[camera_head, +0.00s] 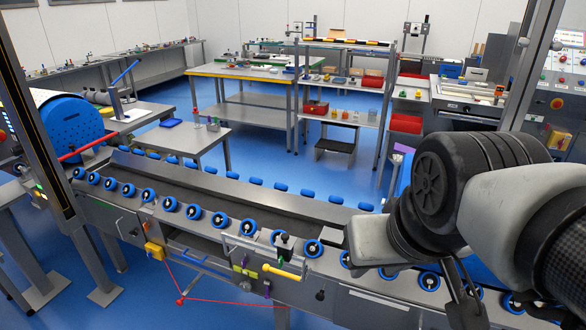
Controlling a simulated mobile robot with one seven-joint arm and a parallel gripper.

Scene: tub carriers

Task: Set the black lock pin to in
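A small black knob (320,295) sits on the front face of the roller carrier line (345,307), right of the yellow-handled lever (282,271). It may be the black lock pin; at this size I cannot tell whether it is in or out. My arm comes in from the right. My gripper (460,297) appears as dark narrow parts hanging below the wrist, right of the knob and apart from it. Its finger gap cannot be made out.
A purple tab (245,286) sits left of the black knob. A dark post (38,110) stands at left. Blue floor (300,180) is open behind the line.

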